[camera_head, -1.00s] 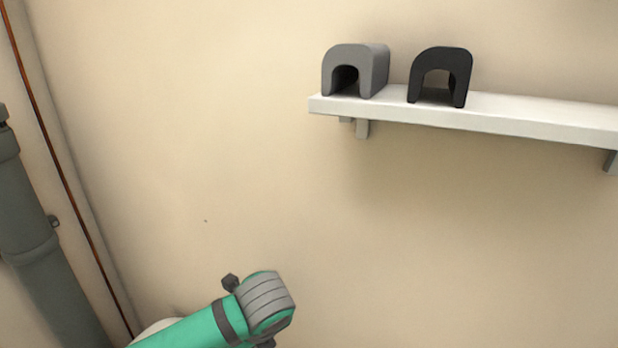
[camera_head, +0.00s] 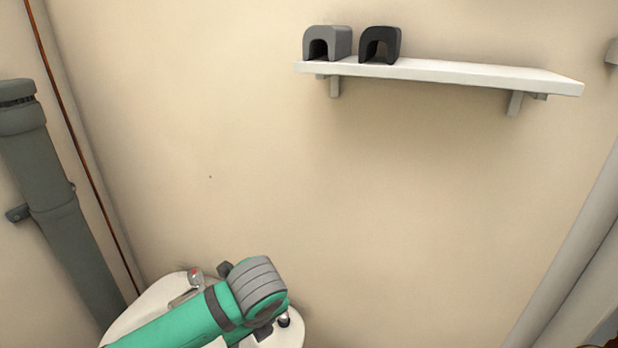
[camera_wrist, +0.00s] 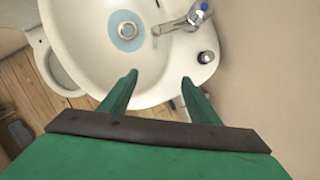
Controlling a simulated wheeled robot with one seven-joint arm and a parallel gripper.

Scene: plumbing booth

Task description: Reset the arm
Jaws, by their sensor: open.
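My arm, green with a grey ribbed joint, reaches up from the bottom of the head view, in front of a white basin (camera_head: 150,302). The fingers of my gripper (camera_wrist: 160,84) show in the wrist view. The gripper's fingers cannot be made out in the head view.
A white shelf (camera_head: 440,72) on the wall holds a grey arched block (camera_head: 334,40) and a black arched block (camera_head: 388,42). A thick grey pipe (camera_head: 60,225) stands at left. A chrome tap (camera_wrist: 185,20) is on the basin. The wall between is bare.

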